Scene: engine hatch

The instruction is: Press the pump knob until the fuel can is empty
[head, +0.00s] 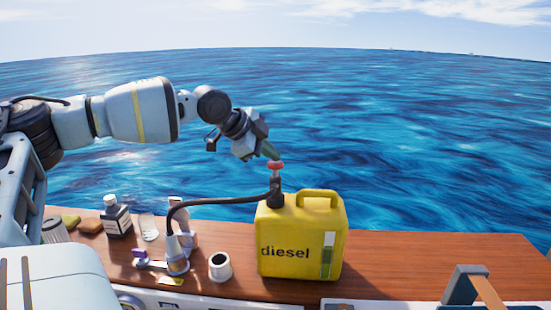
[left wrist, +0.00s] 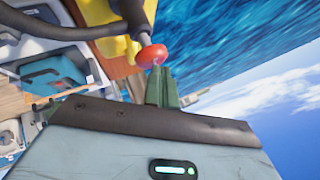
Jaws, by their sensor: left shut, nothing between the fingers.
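The yellow fuel can (head: 301,235), marked "diesel", stands upright on the wooden counter. A green level strip (head: 327,256) shows on its front at the lower right. A black pump with a red knob (head: 275,165) rises from its top left. My left gripper (head: 272,153) is shut and empty, pointing down at the knob from the upper left. In the left wrist view its green fingers (left wrist: 160,75) end right at the red knob (left wrist: 151,55); they look to be touching it or very close. My right gripper is not in view.
A black hose (head: 215,201) runs from the pump to a funnel-like fitting (head: 177,255) on the left. A white cup (head: 220,266), a dark bottle (head: 116,217) and a glass (head: 148,227) stand on the wooden counter (head: 420,262). The counter right of the can is clear.

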